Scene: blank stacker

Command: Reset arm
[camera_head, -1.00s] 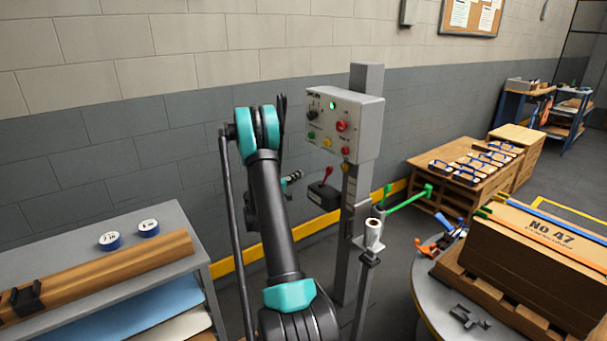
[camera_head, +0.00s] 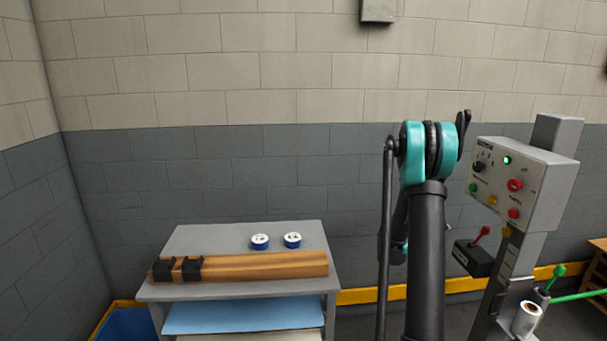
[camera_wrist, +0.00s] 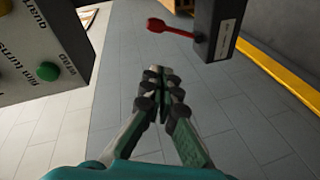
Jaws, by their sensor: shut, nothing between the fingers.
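My gripper (camera_wrist: 161,85) is shut and empty in the wrist view, its fingertips together above the grey tiled floor. In the head view my arm stands upright right of centre, and the fingers are hidden behind it. The control box (camera_head: 525,182) with coloured buttons and a green light stands just right of my arm on a grey post. Part of it shows at the left edge of the wrist view (camera_wrist: 40,50). A dark box with a red lever (camera_head: 474,258) is between my arm and the post; it also shows above right of my fingers (camera_wrist: 210,30), apart from them.
A grey shelf table (camera_head: 200,240) at the left holds a brown wooden beam (camera_head: 265,266) with black straps and two blue-and-white tape rolls (camera_head: 292,240). A white roll (camera_head: 526,318) and a green bar (camera_head: 580,295) are at the lower right. A block wall stands behind.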

